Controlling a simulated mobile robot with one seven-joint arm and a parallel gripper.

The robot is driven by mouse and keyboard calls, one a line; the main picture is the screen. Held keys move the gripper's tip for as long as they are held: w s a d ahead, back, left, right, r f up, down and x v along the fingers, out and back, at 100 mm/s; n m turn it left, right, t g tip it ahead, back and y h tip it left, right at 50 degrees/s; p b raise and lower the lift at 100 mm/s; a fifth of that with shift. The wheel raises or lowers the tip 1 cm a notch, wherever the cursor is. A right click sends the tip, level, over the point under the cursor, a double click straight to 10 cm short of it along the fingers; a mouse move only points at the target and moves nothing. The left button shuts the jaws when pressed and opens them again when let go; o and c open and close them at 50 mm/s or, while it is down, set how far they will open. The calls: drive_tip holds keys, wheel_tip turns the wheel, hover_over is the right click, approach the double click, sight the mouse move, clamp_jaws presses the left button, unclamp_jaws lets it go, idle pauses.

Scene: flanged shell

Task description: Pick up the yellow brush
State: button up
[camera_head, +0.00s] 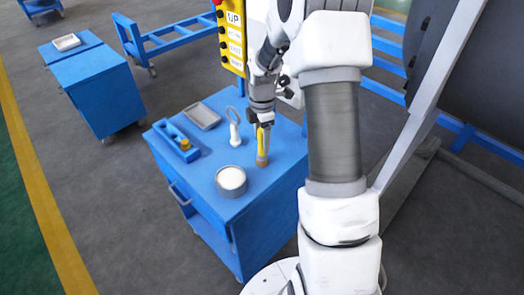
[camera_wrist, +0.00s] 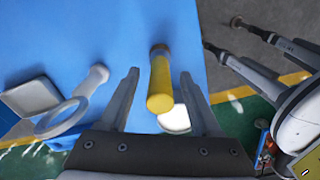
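The yellow brush (camera_head: 261,142) stands upright on the blue cart top (camera_head: 203,173) in the head view, its brown bristle end (camera_head: 262,161) down. In the wrist view the yellow brush (camera_wrist: 161,82) lies between the two fingers of my gripper (camera_wrist: 161,100), with a gap on each side. My gripper (camera_head: 261,124) is open, pointing down over the brush handle in the head view. The fingertips are small there, and I cannot tell their exact height along the handle.
A round grey container with white contents (camera_head: 231,179) stands close in front of the brush. A white magnifier-like tool (camera_head: 234,128), a grey tray (camera_head: 202,116) and a blue tool with a yellow part (camera_head: 177,140) are left. A yellow button panel (camera_head: 231,42) hangs behind.

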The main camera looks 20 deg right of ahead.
clamp_jaws()
wheel_tip(320, 180, up, 10)
drive_tip(key=shift+r, duration=0.1)
idle(0.6)
